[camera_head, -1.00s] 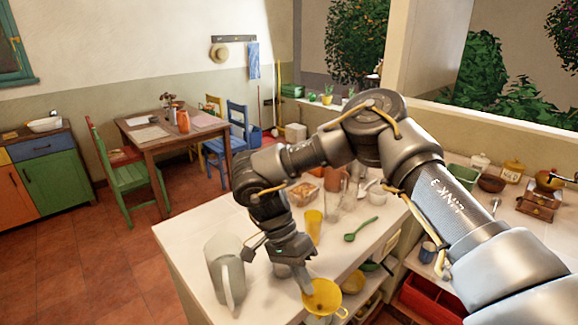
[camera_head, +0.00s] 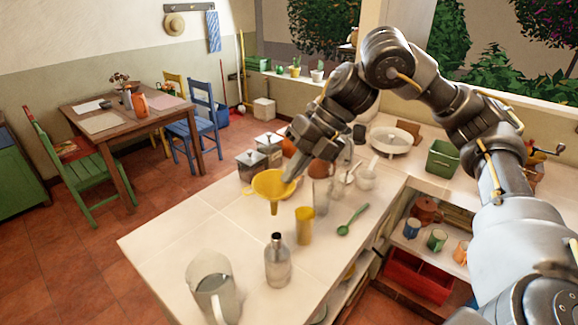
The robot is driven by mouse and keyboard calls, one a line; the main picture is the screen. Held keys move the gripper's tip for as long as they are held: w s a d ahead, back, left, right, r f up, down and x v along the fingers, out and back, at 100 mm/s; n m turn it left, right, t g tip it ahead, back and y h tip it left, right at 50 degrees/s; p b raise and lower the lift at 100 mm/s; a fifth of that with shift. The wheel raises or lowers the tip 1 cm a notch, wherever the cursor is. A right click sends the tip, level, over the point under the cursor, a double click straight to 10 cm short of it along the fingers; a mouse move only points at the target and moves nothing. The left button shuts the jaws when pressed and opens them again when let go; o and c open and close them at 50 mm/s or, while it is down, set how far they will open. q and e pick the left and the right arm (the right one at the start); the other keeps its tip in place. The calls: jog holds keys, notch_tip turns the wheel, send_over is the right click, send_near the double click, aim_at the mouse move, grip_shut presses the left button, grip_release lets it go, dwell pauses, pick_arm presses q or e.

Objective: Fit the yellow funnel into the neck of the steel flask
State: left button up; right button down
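The yellow funnel (camera_head: 268,184) is in the air over the far part of the pale counter, with its wide mouth up and its spout pointing down. My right gripper (camera_head: 291,174) reaches down from the upper right and is shut on the funnel's right rim; the fingertips are small in view. The steel flask (camera_head: 278,264) stands upright on the counter, nearer the camera and below the funnel in the picture. It is silvery with a dark top at its narrow neck. The funnel's spout is clearly apart from the flask. My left gripper is out of view.
A yellow tumbler (camera_head: 304,226) stands just behind the flask to its right, with a clear glass (camera_head: 322,198) farther back. A large pitcher (camera_head: 213,290) stands at front left, and a green spoon (camera_head: 352,220) lies right. Canisters (camera_head: 251,165) stand behind the funnel. The counter's left part is clear.

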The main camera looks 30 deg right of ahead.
jog(key=shift+s+r, duration=0.1)
notch_tip(320, 180, down, 6)
jog(key=m+b, duration=0.1)
jog(key=b, duration=0.2)
dwell(0.8)
dwell(1.5)
jog(key=shift+f+b, duration=1.1)
jog(key=shift+f, duration=1.35)
dwell(2.0)
jog(key=c, duration=2.1)
grip_release()
jog(key=shift+c, duration=0.2)
